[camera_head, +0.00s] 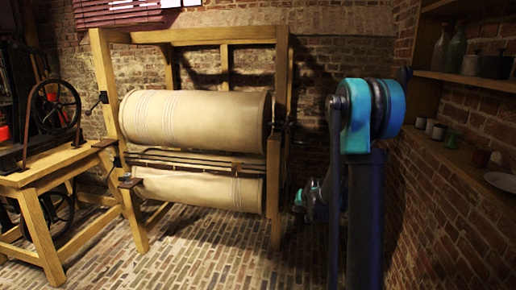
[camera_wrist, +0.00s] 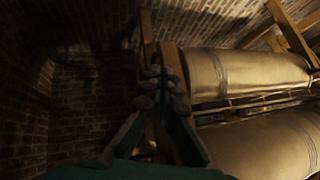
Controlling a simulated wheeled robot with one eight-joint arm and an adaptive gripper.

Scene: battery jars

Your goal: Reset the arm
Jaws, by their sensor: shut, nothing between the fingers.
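My gripper (camera_wrist: 161,84) shows in the wrist view with its dark fingers drawn together, shut and empty. It points toward the wooden frame with the fabric rollers, apart from it as far as I can tell. In the head view my arm, dark with teal joints, is folded at the right of centre. No battery jars can be clearly identified in either view.
A wooden roller machine (camera_head: 281,150) with two cloth rollers stands at centre left. A wooden bench with a dark wheel (camera_head: 54,106) is at far left. Shelves (camera_head: 460,78) with bottles and small pots line the right brick wall. The brick floor (camera_head: 215,262) in front is clear.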

